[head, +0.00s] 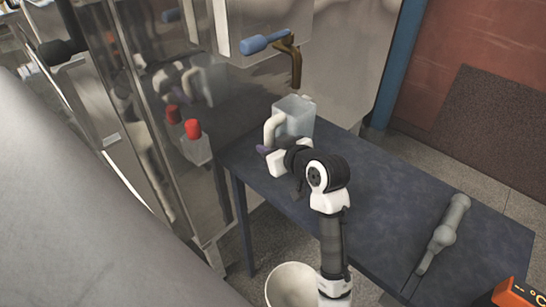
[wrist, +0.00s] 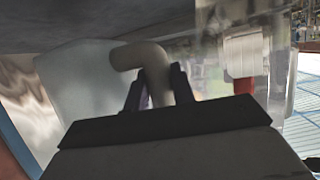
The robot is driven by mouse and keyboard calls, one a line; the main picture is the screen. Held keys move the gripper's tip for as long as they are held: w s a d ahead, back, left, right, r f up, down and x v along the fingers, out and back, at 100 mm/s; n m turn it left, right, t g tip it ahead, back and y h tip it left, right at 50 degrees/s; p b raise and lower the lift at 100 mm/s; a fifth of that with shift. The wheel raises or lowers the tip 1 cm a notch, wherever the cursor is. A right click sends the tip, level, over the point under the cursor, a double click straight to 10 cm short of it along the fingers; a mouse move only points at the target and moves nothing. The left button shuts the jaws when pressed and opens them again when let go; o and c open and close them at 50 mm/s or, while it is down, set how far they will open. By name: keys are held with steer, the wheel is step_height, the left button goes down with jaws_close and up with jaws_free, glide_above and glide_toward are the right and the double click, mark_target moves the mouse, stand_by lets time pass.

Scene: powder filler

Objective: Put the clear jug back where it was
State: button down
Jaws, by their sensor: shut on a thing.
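The clear jug (head: 297,115) is at the back left of the dark table (head: 385,200), upright, close to the metal machine. Its pale curved handle (head: 270,130) points to the left. My gripper (head: 264,151) is at the handle's lower part, with its purple fingers partly hidden by my wrist. In the wrist view the jug (wrist: 80,85) is on the left, and my gripper (wrist: 158,88) has one finger on each side of the handle (wrist: 143,56), shut on it. I cannot tell whether the jug's base touches the table.
A box with a red button (head: 193,129) is on the machine at left. A grey tool (head: 447,232) lies at the table's right. The table's middle is partly free.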

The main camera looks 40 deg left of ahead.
steer(key=shift+f+b, duration=1.45)
steer(key=shift+f, duration=0.65)
steer(key=shift+f, duration=0.1)
steer(key=c, duration=1.2)
jaws_free()
steer(key=shift+o, duration=0.2)
steer(key=shift+r, duration=0.2)
steer(key=b+v, duration=0.2)
steer(key=v, duration=1)
steer(key=shift+b, duration=0.4)
steer(key=shift+d+f, duration=0.1)
steer(key=shift+f, duration=0.05)
